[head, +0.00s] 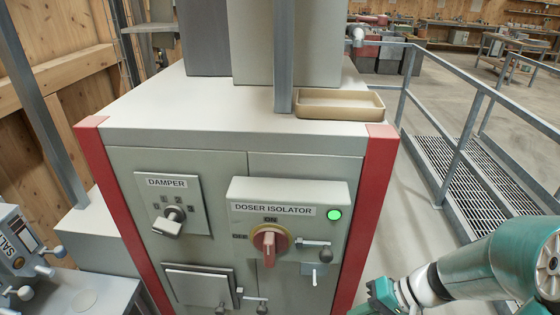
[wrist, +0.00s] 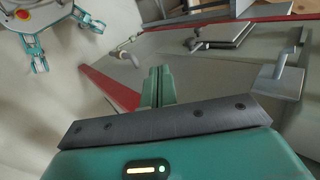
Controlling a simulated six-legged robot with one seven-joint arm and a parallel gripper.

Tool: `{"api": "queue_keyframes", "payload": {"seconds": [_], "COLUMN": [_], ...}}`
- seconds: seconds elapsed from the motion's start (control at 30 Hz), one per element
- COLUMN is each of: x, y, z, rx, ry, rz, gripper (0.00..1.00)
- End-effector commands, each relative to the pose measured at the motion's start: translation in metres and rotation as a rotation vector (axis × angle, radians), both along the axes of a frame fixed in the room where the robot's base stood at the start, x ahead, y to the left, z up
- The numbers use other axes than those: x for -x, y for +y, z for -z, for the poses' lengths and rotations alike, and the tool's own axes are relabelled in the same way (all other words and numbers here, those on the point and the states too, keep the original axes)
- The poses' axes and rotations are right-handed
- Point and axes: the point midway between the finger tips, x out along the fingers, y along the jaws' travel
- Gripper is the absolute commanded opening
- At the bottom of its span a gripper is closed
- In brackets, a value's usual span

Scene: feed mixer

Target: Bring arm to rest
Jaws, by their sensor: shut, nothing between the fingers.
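My gripper (wrist: 157,86) shows in the wrist view with its green fingers together and nothing between them. In the head view my green and white arm comes in from the lower right, and the gripper (head: 378,297) is partly cut off by the bottom edge. It is low, to the right of the grey cabinet's red corner post (head: 366,215). In the wrist view the cabinet front lies beyond the fingers, tilted. I cannot tell the exact gap between the fingers and the cabinet.
The cabinet carries a DAMPER knob (head: 170,219) and a DOSER ISOLATOR red switch (head: 269,240) beside a lit green lamp (head: 334,214). Handles (head: 316,270) stick out below. A beige tray (head: 340,104) sits on top. A metal railing (head: 455,155) stands at right; floor between is clear.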

Motion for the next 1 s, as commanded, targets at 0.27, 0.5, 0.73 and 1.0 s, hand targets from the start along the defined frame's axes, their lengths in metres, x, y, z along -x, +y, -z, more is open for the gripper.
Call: {"api": "queue_keyframes", "payload": {"seconds": [0.27,0.5,0.73,1.0], "x": [0.015,0.024,0.035,0.040], "y": [0.011,0.016,0.019,0.018], "z": [-0.052,-0.109,-0.164,-0.184], "rx": [0.370,0.630,0.774,0.805], "ry": [-0.038,-0.188,-0.384,-0.462], "rz": [-0.109,-0.097,-0.024,0.021], "gripper": [0.00,0.00,0.00,0.00]}}
